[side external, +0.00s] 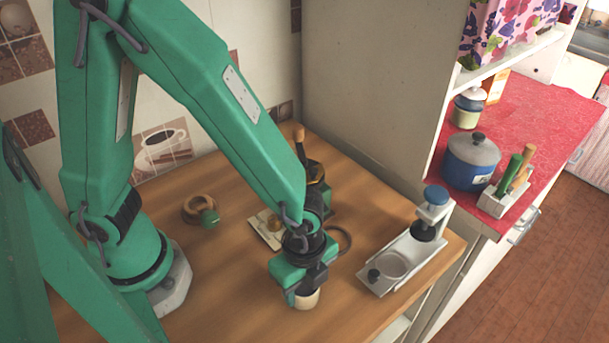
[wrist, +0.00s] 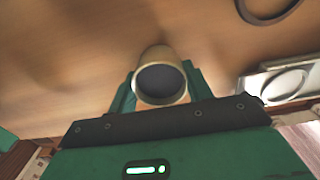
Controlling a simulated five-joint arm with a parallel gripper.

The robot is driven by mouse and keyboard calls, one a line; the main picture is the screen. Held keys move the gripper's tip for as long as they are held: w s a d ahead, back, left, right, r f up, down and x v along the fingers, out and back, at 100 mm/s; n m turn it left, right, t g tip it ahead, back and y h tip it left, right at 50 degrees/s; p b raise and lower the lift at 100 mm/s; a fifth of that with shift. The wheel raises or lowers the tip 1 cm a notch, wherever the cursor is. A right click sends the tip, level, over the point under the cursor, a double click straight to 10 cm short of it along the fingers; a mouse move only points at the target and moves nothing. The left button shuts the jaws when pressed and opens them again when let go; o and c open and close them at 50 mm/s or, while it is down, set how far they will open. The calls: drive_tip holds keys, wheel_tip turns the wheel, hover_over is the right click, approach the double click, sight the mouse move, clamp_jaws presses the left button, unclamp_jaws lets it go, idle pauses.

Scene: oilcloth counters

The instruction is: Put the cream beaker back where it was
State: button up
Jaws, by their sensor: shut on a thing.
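The cream beaker (side external: 307,299) is in my gripper (side external: 303,294), over the front part of the wooden counter, left of a grey-white stand (side external: 428,251). In the wrist view the beaker (wrist: 160,58) sits between the two green fingers of my gripper (wrist: 163,88), its dark open mouth facing the camera. The gripper is shut on it. In the side view the gripper hides the beaker's upper part. I cannot tell whether its base touches the counter. The stand has an empty-looking round recess near its front end, and a blue-topped part at its back end.
A dark ring (side external: 347,243) lies behind my gripper. A small cream board (side external: 262,233) with a brass-coloured piece and a dark, wooden-handled item (side external: 300,147) stand behind. Bare counter (side external: 225,285) lies left of the gripper.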

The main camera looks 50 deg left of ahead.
sight(304, 294)
drive_tip(key=shift+f, duration=0.1)
drive_tip(key=o, duration=1)
drive_tip(key=shift+r, duration=6.1)
drive_tip(key=shift+s+a+r+n+t, duration=0.1)
drive_tip(key=shift+a+r+n+t, duration=0.85)
drive_tip(key=shift+a+r+n, duration=1.6)
drive_tip(key=shift+a+r+n+t, duration=1.05)
drive_tip(key=shift+a+n, duration=2.4)
drive_tip(key=shift+a, duration=1)
drive_tip(key=shift+s+a+r+n+t, duration=0.1)
drive_tip(key=shift+a+r+n+t, duration=0.7)
drive_tip(key=shift+a+r+n, duration=1.8)
